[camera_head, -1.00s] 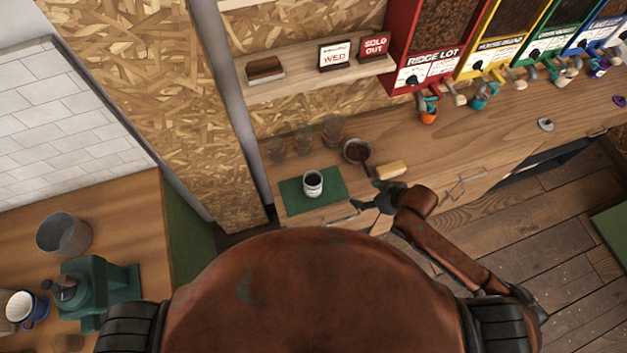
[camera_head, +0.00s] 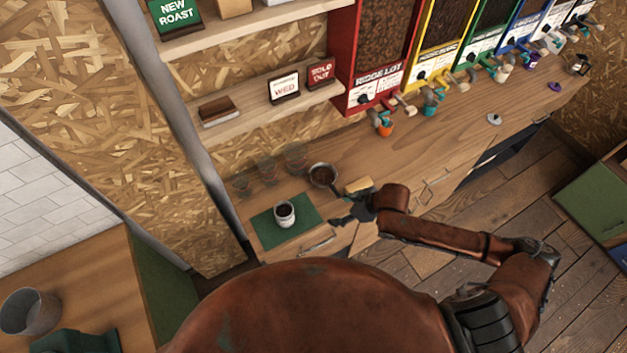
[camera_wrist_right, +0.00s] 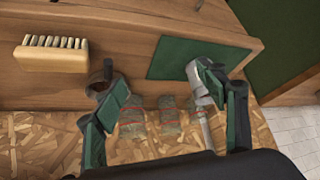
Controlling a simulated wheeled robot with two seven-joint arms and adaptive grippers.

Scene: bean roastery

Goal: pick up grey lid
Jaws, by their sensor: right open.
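The grey lid (camera_head: 494,118) is a small disc with a knob, lying on the wooden counter at the right in the head view, near the counter's front edge. My right gripper (camera_head: 342,209) is open and empty, well to the left of the lid, close to the green mat. In the right wrist view my right gripper (camera_wrist_right: 163,78) shows its two fingers spread apart. The lid is not visible in the wrist view. My left gripper is not in view.
A can (camera_head: 285,221) stands on the green mat (camera_head: 270,237). A pan of dark contents (camera_head: 322,176), a brush (camera_head: 359,186) and several glasses (camera_head: 267,172) are near. Bean dispensers (camera_head: 378,78) stand behind the counter (camera_head: 440,125). A purple lid (camera_head: 555,87) lies beyond the grey one.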

